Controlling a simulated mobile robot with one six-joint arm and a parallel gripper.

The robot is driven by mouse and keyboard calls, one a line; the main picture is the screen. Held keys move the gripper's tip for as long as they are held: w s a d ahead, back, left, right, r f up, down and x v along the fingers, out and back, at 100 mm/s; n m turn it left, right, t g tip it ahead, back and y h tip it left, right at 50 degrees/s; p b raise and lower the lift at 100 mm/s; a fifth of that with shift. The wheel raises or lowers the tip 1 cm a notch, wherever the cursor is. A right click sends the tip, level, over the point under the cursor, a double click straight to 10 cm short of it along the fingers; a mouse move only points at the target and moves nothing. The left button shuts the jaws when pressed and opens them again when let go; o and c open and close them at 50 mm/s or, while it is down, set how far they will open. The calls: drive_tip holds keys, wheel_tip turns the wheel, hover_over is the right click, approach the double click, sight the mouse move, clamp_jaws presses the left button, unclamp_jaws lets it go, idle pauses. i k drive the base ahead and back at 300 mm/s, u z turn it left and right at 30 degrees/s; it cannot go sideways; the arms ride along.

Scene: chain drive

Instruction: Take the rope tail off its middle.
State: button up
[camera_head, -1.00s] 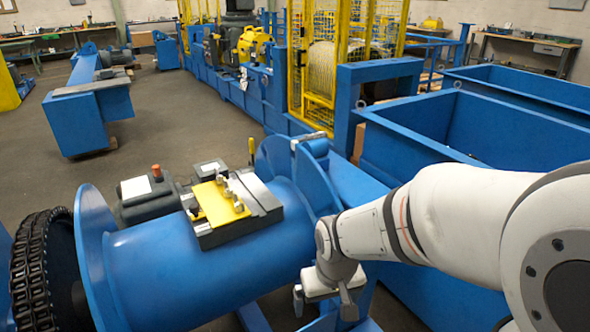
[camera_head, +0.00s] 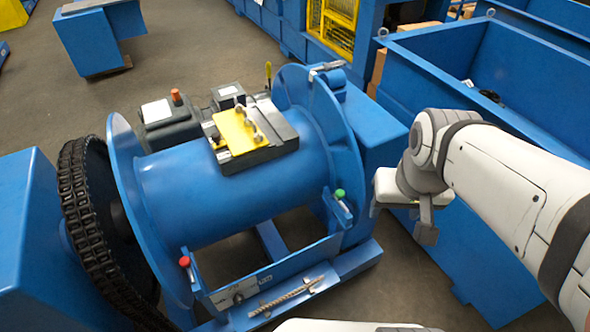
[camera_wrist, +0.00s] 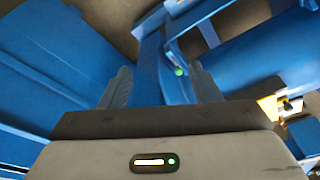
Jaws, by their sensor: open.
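The rope tail (camera_head: 288,296) seems to be the short, twisted, grey-brown length on the lower front rail of the blue drum stand in the head view. It lies slanted, its right end higher in the picture. My gripper (camera_head: 401,220) is open and empty. It hangs to the right of the drum's right flange, above and apart from the rope tail. In the wrist view, the two fingers of my gripper (camera_wrist: 161,88) stand apart with blue steel beyond them. I cannot make out the rope tail there.
The blue drum (camera_head: 235,185) carries a yellow plate (camera_head: 238,132) on top. A red knob (camera_head: 185,261) and a green knob (camera_head: 340,193) stand on levers at the front. A black chain (camera_head: 88,225) runs at the left. A blue bin (camera_head: 440,70) stands behind my arm.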

sight(322, 278)
drive_tip(key=z, duration=1.55)
drive_tip(key=k, duration=2.05)
drive_tip(key=u, duration=0.8)
drive_tip(key=i, duration=1)
drive_tip(key=u, duration=0.1)
